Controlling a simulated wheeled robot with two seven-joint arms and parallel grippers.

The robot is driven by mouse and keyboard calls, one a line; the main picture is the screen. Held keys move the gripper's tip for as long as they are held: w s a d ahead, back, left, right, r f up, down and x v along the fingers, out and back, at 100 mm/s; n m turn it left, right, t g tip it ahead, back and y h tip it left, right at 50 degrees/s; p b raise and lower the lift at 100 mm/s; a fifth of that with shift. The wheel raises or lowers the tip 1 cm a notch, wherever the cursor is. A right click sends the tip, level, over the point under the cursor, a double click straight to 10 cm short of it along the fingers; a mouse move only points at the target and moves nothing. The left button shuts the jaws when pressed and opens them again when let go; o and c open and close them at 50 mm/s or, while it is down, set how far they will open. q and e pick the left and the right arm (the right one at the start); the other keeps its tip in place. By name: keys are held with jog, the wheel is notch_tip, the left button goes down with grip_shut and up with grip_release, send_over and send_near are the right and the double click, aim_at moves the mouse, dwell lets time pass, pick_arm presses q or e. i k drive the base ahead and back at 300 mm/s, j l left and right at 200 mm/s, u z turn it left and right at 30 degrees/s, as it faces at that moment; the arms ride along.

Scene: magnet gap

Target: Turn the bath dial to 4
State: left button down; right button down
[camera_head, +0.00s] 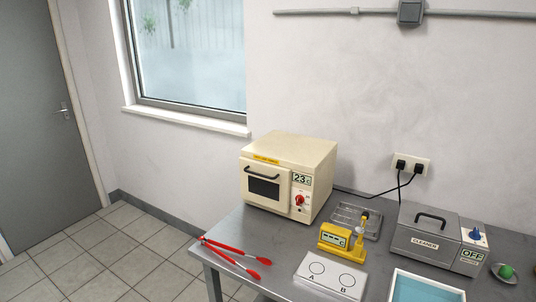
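The bath is a grey box labelled CLEANER (425,243) at the right of the table, with a dark handle on its lid. Its blue dial (475,234) sits on a pale panel at the box's right end. The dial's markings are too small to read. Neither of my grippers shows in the head view, and nothing touches the dial.
A cream oven (288,176) with a red knob stands at the back left of the grey table (225,238). Red-handled tongs (235,252), a yellow device (340,241), a white A/B plate (330,276), a blue-filled tray (426,289) and a green ball in a dish (505,271) surround the bath.

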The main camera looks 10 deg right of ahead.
aim_at(475, 234)
jog(key=z, duration=1.5)
